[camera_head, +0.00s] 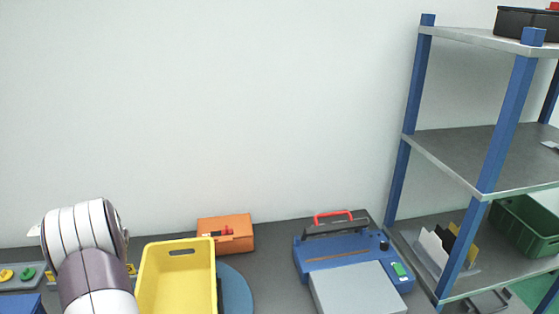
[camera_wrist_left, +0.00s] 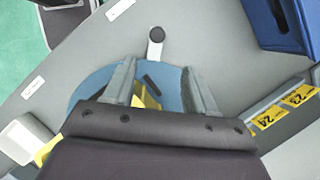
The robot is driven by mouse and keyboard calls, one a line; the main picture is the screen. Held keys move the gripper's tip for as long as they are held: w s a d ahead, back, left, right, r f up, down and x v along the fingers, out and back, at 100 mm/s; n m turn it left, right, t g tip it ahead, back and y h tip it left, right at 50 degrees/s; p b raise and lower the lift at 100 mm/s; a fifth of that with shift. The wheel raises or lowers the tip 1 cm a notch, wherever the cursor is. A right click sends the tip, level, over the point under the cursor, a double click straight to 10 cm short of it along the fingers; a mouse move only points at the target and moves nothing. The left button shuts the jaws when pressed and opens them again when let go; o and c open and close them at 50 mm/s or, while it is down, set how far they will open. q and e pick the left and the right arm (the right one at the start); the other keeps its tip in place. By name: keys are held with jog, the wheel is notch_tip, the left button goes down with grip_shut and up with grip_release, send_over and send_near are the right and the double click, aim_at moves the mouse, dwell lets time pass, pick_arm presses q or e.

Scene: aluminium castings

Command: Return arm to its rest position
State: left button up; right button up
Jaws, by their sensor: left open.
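My left arm (camera_head: 87,255), white with a dark purple-grey section, stands at the lower left of the head view, left of the yellow bin (camera_head: 178,280). Its gripper is out of that view. In the left wrist view my left gripper (camera_wrist_left: 160,82) has its two fingers spread apart with nothing held between them. Below the fingers is a blue round disc (camera_wrist_left: 90,88) on the grey table, with a bit of yellow showing between the fingers. My right gripper is in neither view.
The blue disc (camera_head: 236,290) lies beside the yellow bin. An orange box (camera_head: 226,236) and a blue machine (camera_head: 318,262) with a red handle stand at the back. A shelf rack (camera_head: 475,60) rises at right. The wrist view shows a blue box (camera_wrist_left: 282,25) and yellow number tags (camera_wrist_left: 268,118).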

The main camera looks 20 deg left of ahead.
pick_arm(q)
jog(key=w+d+r+t, duration=0.1)
jog(key=w+d, duration=0.2)
jog(key=d, duration=0.4)
jog(key=w+d+r+n+t, duration=0.1)
jog(key=w+d+r+t, duration=0.1)
jog(key=w+d, duration=0.35)
jog(key=w+d+r+t, duration=0.1)
jog(key=w+d, duration=0.1)
jog(key=d, duration=0.7)
jog(key=s+d+n+t+h, duration=0.1)
jog(key=s+d, duration=0.5)
jog(key=d, duration=0.7)
jog(key=shift+s+d+r+n+t, duration=0.15)
jog(key=shift+d+n+t, duration=0.15)
jog(key=shift+d+t, duration=0.1)
